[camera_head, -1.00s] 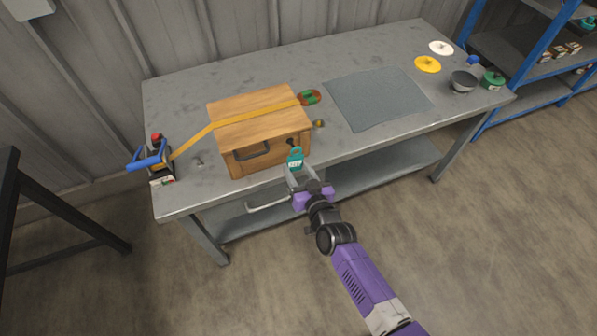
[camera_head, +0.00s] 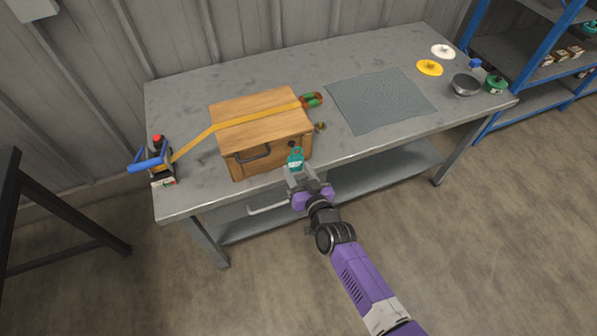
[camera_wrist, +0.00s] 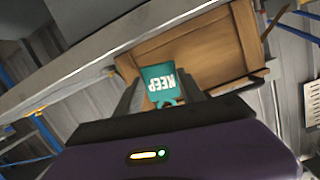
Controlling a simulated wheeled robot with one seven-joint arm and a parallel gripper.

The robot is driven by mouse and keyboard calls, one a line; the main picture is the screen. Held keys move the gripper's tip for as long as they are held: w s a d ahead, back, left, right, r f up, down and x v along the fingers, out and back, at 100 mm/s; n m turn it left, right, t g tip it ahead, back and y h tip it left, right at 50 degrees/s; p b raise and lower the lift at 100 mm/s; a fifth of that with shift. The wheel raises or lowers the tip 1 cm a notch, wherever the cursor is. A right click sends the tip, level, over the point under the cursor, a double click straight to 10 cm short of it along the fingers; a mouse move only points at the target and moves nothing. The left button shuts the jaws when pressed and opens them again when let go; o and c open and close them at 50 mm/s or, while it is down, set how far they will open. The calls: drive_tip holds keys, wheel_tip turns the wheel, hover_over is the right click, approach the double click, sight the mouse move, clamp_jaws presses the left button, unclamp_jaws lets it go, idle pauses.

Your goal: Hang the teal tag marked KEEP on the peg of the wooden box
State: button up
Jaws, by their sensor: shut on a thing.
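The teal tag marked KEEP (camera_head: 295,160) is in my gripper (camera_head: 297,170), in front of the right end of the wooden box's front face. In the wrist view the tag (camera_wrist: 159,84) sits between the two fingers of my gripper (camera_wrist: 160,95), with its lettering upside down. The wooden box (camera_head: 262,107) stands on the workbench, and its face also shows in the wrist view (camera_wrist: 205,50). A dark peg (camera_head: 291,144) shows on the box's front near the right edge, just above the tag. I cannot tell whether the tag touches it.
A yellow strap (camera_head: 255,121) runs over the box to a blue-handled tool (camera_head: 150,163) at the left. A dark handle (camera_head: 254,154) is on the box's front. A grey mat (camera_head: 378,100) lies to the right on the workbench (camera_head: 205,195). A brass piece (camera_head: 320,127) lies beside the box.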

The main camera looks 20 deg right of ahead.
drive_tip(key=shift+b+x, duration=0.5)
drive_tip(key=shift+x, duration=0.8)
idle(1.0)
drive_tip(key=shift+f, duration=0.2)
idle(0.3)
drive_tip(key=o, duration=1.1)
drive_tip(key=shift+c, duration=0.2)
drive_tip(key=p+v, duration=0.3)
drive_tip(key=v, duration=0.6)
idle(0.6)
idle(0.4)
